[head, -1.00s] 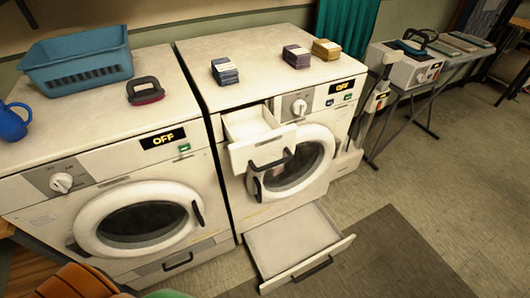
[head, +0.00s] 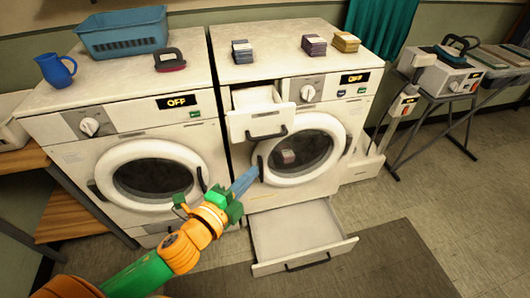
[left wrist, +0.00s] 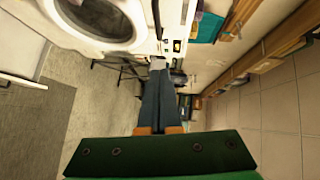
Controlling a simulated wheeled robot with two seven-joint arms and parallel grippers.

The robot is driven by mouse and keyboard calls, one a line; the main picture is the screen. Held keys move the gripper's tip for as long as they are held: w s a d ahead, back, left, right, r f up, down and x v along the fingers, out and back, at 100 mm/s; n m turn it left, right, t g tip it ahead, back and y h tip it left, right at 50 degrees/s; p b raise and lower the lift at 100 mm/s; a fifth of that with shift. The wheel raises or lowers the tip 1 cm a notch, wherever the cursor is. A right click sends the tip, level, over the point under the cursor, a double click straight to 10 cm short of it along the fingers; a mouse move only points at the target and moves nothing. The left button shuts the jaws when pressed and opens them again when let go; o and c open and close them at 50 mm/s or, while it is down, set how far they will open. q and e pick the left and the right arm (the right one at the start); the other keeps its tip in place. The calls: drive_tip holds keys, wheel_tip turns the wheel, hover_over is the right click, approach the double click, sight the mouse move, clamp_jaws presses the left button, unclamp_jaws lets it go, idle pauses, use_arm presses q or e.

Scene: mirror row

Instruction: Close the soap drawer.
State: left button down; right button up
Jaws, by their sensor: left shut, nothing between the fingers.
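The soap drawer (head: 262,122) is the small white drawer at the upper left of the right washing machine's front. It is pulled out, its inside shows from above, and a dark handle (head: 266,134) is on its front. My left gripper (head: 252,174) is shut and empty. In the head view its blue-grey fingers point up and right, below the soap drawer and by the round door's left edge; I cannot tell whether they touch the machine. The shut fingers also show in the left wrist view (left wrist: 158,66). My right gripper is not in view.
A wide bottom drawer (head: 300,232) of the right machine is also out, near the floor. The round door (head: 296,150) is shut. The left machine (head: 120,125) carries a blue basket (head: 122,36).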

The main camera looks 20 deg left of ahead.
use_arm(q)
drive_tip(key=w+a+f+p, duration=0.1)
drive_tip(key=w+f, duration=0.1)
drive_tip(key=w, duration=1.1)
drive_tip(key=shift+f, duration=0.25)
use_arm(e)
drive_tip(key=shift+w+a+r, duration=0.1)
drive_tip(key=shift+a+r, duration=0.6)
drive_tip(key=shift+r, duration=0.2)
use_arm(q)
drive_tip(key=shift+w, duration=0.1)
